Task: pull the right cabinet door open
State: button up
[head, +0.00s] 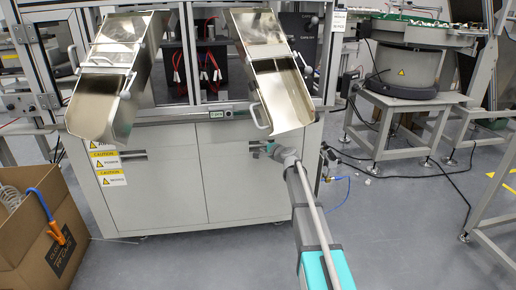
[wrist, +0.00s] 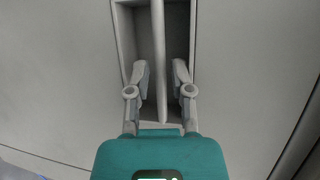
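The right cabinet door (head: 242,188) is a flat light grey panel and looks closed in the head view. My gripper (head: 262,150) is at the upper right part of this door. In the wrist view, a pale handle bar (wrist: 158,40) stands in a recessed pocket (wrist: 126,35). My gripper (wrist: 161,78) is open, with one finger on each side of the bar. A gap shows between the bar and each finger. In the head view, my gripper hides much of the handle.
The left cabinet door (head: 160,195) is beside it, with warning labels (head: 108,165) near its edge. Two metal chutes (head: 108,105) and (head: 285,95) overhang the doors. A cardboard box (head: 45,240) stands at left. A feeder stand (head: 400,115) and cables are at right. Grey floor in front is clear.

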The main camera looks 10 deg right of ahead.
jog(key=shift+w+a+f, duration=0.1)
jog(key=shift+w+a, duration=0.2)
jog(key=shift+w, duration=0.35)
grip_shut()
